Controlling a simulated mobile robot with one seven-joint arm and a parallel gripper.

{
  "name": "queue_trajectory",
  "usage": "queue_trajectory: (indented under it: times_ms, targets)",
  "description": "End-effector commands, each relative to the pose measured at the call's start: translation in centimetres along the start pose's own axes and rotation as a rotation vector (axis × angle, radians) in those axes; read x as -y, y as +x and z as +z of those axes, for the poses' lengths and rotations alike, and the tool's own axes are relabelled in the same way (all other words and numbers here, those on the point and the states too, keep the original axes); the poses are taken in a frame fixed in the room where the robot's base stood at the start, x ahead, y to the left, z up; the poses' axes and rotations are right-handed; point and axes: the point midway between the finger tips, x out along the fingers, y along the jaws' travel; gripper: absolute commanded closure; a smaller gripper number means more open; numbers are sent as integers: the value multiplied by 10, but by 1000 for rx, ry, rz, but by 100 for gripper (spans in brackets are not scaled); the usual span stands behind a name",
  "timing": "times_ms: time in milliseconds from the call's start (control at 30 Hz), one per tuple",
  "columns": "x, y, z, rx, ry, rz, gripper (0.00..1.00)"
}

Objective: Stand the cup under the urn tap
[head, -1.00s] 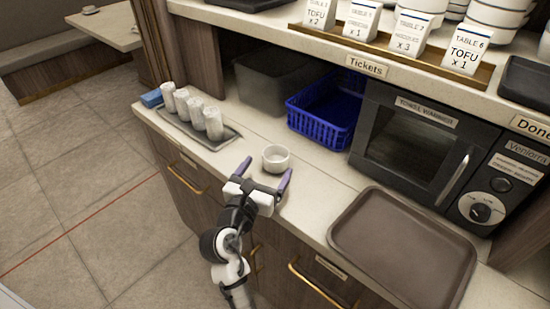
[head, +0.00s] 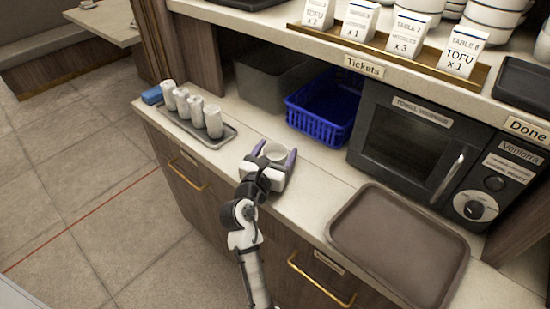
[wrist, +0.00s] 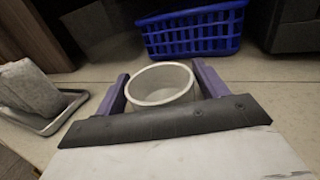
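A small white cup (head: 275,152) stands upright on the counter. In the wrist view the cup (wrist: 160,85) sits between the two purple fingers of my gripper (wrist: 160,92), its open top facing up. My gripper (head: 275,157) is low over the counter, with one finger on each side of the cup. The fingers are spread about as wide as the cup; a narrow gap seems to show on the left, and contact on the right is unclear. The lower part of the cup is hidden behind my gripper. No urn or tap is in view.
A tray (head: 228,140) with several rolled white towels is left of the cup. A blue basket (head: 322,116) and grey bin (head: 262,90) stand behind. A black towel warmer (head: 405,145) and brown tray (head: 400,240) are to the right. A shelf (head: 250,25) overhangs the back.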

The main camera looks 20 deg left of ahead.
Motion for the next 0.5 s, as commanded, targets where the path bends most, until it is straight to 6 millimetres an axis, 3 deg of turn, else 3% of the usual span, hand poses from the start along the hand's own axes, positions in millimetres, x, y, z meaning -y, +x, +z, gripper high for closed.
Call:
queue_trajectory:
  times_ms: [33,300,500]
  targets:
    - [0,0,0,0,0,0,35]
    - [0,0,0,1,0,0,67]
    - [0,0,1,1,0,0,67]
